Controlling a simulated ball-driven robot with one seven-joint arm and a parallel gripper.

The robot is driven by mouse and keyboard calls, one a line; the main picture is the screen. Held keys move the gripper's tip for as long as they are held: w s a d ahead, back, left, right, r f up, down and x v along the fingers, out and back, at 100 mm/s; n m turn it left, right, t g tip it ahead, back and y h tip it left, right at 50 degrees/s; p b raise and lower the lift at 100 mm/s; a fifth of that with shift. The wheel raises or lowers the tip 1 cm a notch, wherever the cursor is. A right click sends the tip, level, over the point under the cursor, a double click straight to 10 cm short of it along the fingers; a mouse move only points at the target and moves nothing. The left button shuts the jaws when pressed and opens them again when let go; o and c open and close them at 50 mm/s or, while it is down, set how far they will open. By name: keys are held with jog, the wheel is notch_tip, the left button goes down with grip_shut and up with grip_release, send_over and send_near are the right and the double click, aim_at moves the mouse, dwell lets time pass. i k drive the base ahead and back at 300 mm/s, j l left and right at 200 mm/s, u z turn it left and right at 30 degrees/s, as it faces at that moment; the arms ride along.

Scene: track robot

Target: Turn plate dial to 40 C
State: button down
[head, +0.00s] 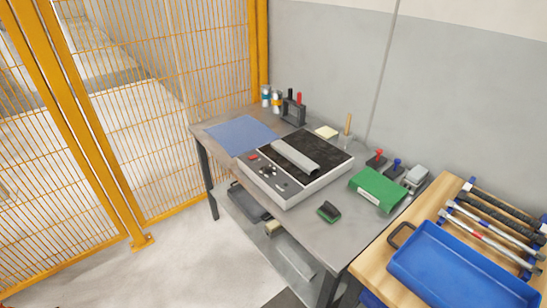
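A grey box-shaped unit with a dark top, which looks like the plate (330,150), sits on the grey metal table in the head view. A light grey bar (295,157) lies across its top. Small controls, dark and light with one red, sit at the left front part of the unit. One dark round spot among them may be the dial (264,170), but it is too small to tell, and its setting cannot be read. My gripper is not in view.
The grey table (310,230) also holds a blue mat (242,134), a green binder (377,189), a green-black brush-like block (328,211) and a dark rack (292,111). A wooden bench with a blue tray (450,270) stands at right. Yellow mesh fencing (140,110) is at left; the floor before it is clear.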

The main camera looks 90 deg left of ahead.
aim_at(268, 169)
jog(key=u, duration=2.1)
